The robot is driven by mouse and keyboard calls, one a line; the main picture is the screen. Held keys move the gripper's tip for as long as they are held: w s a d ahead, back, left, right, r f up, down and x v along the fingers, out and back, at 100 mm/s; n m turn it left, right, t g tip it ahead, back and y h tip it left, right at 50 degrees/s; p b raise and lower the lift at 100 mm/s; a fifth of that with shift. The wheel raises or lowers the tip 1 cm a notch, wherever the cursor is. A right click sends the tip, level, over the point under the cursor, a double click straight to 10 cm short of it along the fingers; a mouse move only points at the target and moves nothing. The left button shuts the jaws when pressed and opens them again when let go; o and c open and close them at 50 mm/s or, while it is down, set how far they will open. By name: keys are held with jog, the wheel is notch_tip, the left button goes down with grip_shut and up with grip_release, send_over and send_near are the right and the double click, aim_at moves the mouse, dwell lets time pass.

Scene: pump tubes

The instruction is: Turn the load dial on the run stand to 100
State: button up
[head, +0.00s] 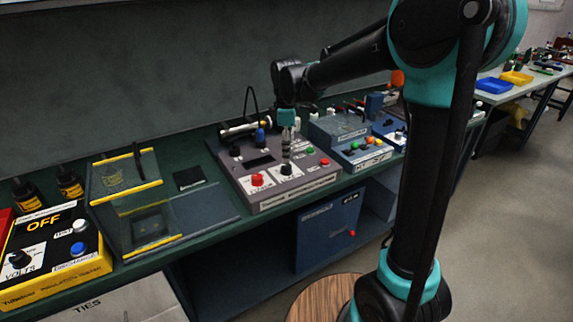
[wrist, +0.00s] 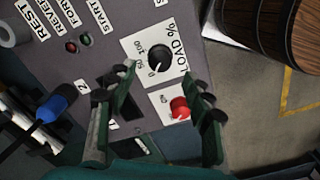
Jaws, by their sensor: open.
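The load dial (wrist: 159,58) is a black knob on a white plate marked LOAD %, with 50 and 100 readable beside it in the wrist view. Its pointer setting is too small to read surely. It sits on the grey run stand (wrist: 100,62), which also shows on the bench in the head view (head: 243,180). My gripper (wrist: 165,79) is open and empty, its two fingers spread below the dial in the picture, apart from it. In the head view my gripper (head: 287,150) hangs over the stand and points down at the dial area.
A red button (wrist: 180,107) lies beside the dial, near the right finger. A blue-handled part (wrist: 52,108) stands at the left of the wrist view. A blue-grey console (head: 345,135) stands right of the stand. A clear guard box (head: 125,180) and yellow OFF unit (head: 60,265) stand left.

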aim_at(287, 166)
notch_tip(287, 166, down, 6)
dwell(0.4)
jog(key=c, duration=1.2)
